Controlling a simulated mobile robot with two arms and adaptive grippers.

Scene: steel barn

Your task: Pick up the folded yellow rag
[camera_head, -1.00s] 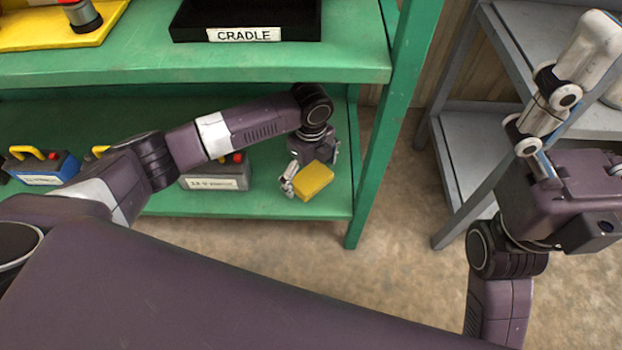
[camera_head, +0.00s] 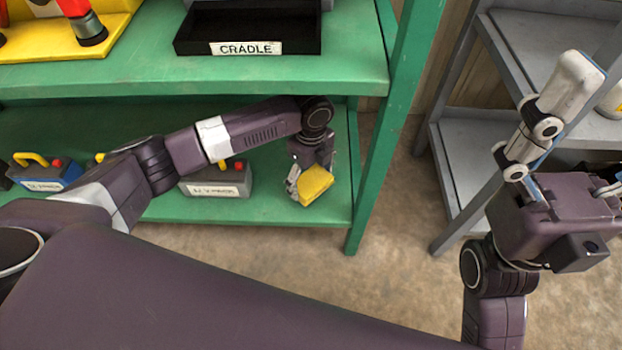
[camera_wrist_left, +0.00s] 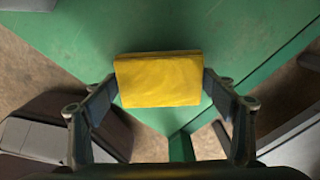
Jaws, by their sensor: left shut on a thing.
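The folded yellow rag (camera_head: 316,187) is at the right end of the lower green shelf. My left gripper (camera_head: 311,180) is shut on it, with a finger on each side. In the left wrist view the rag (camera_wrist_left: 158,80) sits between the two fingertips, flat face toward the camera. I cannot tell whether the rag still touches the shelf. My right gripper (camera_head: 568,150) is at the right, away from the rag; one finger points up and the other is largely cut off by the picture edge.
The green shelf post (camera_head: 385,130) stands just right of the rag. The upper green shelf (camera_head: 200,82) is above my left arm and bears a black tray labelled CRADLE (camera_head: 247,30). Battery-like boxes (camera_head: 218,180) stand left on the lower shelf. A grey rack (camera_head: 468,150) stands right.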

